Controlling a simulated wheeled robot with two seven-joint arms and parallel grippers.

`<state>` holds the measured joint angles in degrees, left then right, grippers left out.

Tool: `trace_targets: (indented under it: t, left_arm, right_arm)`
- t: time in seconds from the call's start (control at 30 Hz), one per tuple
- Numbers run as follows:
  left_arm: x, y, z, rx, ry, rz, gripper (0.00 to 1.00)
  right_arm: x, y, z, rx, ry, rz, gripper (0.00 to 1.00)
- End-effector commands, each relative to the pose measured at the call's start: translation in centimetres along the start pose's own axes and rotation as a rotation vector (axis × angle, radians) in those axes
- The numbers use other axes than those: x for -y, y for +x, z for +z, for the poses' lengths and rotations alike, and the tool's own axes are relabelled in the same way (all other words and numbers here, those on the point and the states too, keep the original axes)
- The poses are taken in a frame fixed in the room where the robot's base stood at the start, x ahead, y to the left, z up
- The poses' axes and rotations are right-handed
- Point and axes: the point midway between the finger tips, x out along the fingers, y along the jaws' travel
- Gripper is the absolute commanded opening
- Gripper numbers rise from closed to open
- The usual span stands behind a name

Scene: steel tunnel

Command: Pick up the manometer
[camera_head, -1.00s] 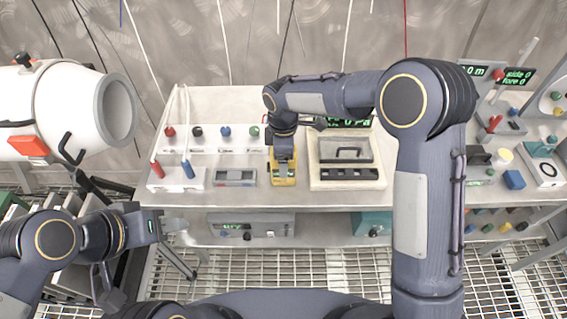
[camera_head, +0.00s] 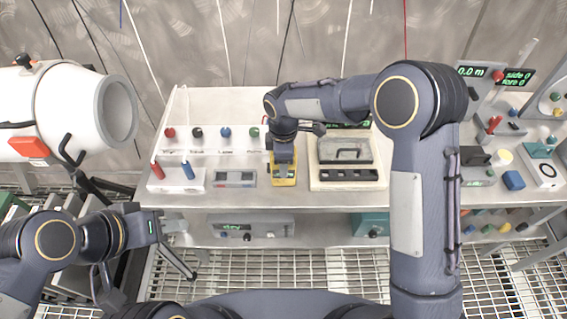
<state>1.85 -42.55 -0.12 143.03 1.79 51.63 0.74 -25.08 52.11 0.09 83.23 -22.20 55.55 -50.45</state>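A small yellow device (camera_head: 285,182), which looks like the manometer, lies on the bench top near its front edge. My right gripper (camera_head: 283,161) points down right over it and covers its back part and middle. The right fingertips are hidden, so I cannot tell whether they grip it. My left gripper (camera_head: 176,228) is off to the left, in front of the bench's front edge, away from the yellow device. Its pale fingers are too small to tell if they are open or shut.
A grey meter (camera_head: 235,179) lies just left of the yellow device. A cream case (camera_head: 347,185) with a dark handle is close on its right. A white box (camera_head: 160,182) with red and blue plugs stands further left. A white cylinder (camera_head: 65,108) is at far left.

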Motion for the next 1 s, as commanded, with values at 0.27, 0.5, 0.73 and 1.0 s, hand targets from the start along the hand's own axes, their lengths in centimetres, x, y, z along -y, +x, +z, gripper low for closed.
trace_targets:
  t: [0.27, 0.5, 0.73, 1.0]
  left_arm:
    - [0.1, 0.1, 0.1, 0.000, 0.000, 0.000, 0.36]
    - [0.4, 0.9, 0.5, 0.000, 0.000, 0.000, 0.36]
    - [0.9, 1.9, 1.0, 0.000, 0.000, 0.000, 0.36]
    - [1.2, 2.6, 1.3, 0.000, 0.000, 0.000, 0.36]
  right_arm:
    - [-0.1, -1.7, -0.1, -0.002, 0.000, 0.005, 0.24]
    - [2.3, -5.9, -0.1, -0.004, -0.003, 0.007, 0.24]
    - [7.5, -10.0, 0.0, -0.002, -0.004, 0.004, 0.24]
    - [12.5, -12.3, -0.1, -0.002, -0.002, 0.003, 0.24]
